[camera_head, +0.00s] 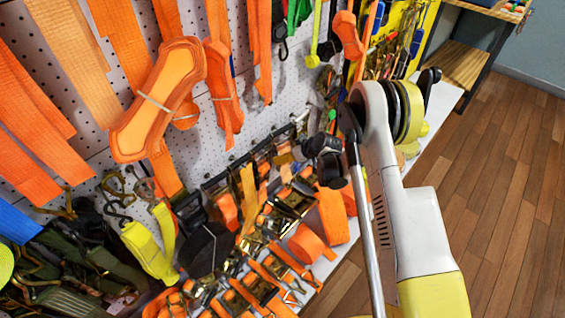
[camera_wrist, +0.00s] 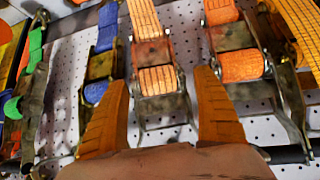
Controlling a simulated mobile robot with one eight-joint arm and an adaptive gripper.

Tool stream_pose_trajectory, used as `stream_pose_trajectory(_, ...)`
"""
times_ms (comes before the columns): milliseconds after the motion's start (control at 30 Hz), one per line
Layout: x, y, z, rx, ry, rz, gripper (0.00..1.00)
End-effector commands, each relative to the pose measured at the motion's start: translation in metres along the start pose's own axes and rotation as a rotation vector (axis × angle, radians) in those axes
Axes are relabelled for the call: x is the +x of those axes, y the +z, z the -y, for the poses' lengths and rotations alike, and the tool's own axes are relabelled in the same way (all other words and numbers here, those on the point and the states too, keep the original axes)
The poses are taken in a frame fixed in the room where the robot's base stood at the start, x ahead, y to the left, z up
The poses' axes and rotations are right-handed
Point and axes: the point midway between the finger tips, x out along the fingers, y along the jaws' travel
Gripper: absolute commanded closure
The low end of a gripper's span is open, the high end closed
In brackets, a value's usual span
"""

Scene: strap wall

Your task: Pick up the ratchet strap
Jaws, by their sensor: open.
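Several ratchet straps with orange webbing and metal buckles show in both views. In the wrist view, one ratchet strap (camera_wrist: 155,82) with orange webbing and a worn metal ratchet lies straight ahead, framed between the fingers of my gripper (camera_wrist: 161,79). The fingers are apart, one on each side of it, with nothing held. I cannot tell how far the strap is from the fingertips. In the head view, a crowd of ratchet straps (camera_head: 262,284) lies along the foot of the wall, and my arm hides part of that area.
A white pegboard (camera_head: 285,95) carries hanging orange straps (camera_head: 160,100). In the wrist view, an orange strap (camera_wrist: 236,66) is at right, a blue one (camera_wrist: 107,28) at left, with a rail (camera_wrist: 292,155) below. Wooden floor (camera_head: 510,180) at right is clear.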

Motion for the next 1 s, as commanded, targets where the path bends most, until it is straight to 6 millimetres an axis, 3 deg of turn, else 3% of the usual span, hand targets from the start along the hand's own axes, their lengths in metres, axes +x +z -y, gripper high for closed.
stream_pose_trajectory(200,0.037,0.003,0.001,0.0,-0.002,0.0,0.22)
stream_pose_trajectory(433,0.038,0.001,0.001,0.001,-0.001,0.0,0.22)
stream_pose_trajectory(467,0.038,0.001,0.001,0.001,-0.001,0.0,0.27)
stream_pose_trajectory(600,0.038,0.001,0.001,0.001,-0.001,0.0,0.7)
stream_pose_trajectory(633,0.038,0.001,0.001,0.001,0.0,0.0,0.77)
stream_pose_trajectory(1000,0.037,-0.001,0.001,0.001,0.0,-0.002,0.77)
